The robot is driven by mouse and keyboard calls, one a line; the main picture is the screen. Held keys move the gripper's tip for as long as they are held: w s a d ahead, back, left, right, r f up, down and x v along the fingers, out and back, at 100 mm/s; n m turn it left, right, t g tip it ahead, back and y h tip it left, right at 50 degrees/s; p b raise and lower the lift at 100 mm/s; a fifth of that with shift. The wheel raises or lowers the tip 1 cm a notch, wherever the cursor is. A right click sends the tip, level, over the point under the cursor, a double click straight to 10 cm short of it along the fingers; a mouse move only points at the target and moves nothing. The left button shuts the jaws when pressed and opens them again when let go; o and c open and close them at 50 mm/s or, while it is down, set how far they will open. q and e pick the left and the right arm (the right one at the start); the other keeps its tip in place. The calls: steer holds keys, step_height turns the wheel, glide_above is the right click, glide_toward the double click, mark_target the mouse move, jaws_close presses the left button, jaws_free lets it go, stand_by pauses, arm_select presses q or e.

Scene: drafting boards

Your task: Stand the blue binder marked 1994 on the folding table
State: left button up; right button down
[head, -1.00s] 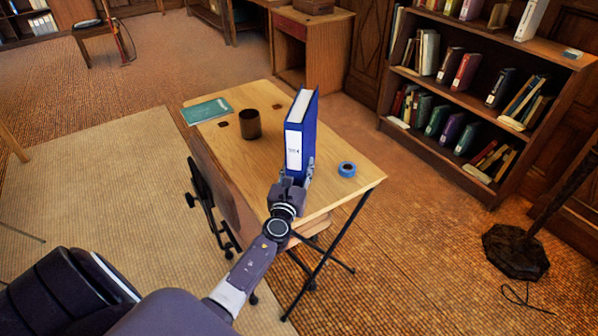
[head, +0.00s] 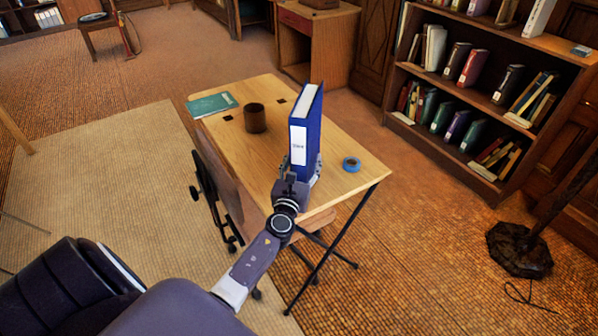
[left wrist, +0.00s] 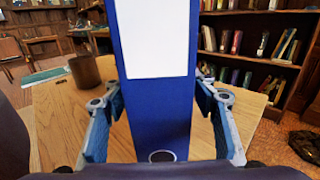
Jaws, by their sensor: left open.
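The blue binder (head: 313,135) is upright over the near part of the folding table (head: 348,205), its white spine label facing me. The writing on the label is too small to read. The binder's spine also fills the middle of the left wrist view (left wrist: 158,110). My left gripper (head: 302,168) is open around the binder's lower part, one finger on each side. In the left wrist view a narrow gap shows between each finger and the spine. The binder's bottom edge is hidden behind the gripper, so its contact with the tabletop is hard to see. My right gripper is out of view.
A roll of blue tape (head: 352,164) lies right of the binder. A brown mug (head: 255,118) and a teal book (head: 212,105) are toward the table's far left. A bookcase (head: 440,140) stands at the right, and a dark stand base (head: 520,250) is on the floor.

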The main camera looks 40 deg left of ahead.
arm_select(q)
steer(key=v, duration=1.1)
steer(key=shift+s+d, duration=0.15)
steer(key=shift+s, duration=0.15)
steer(key=shift+f, duration=0.1)
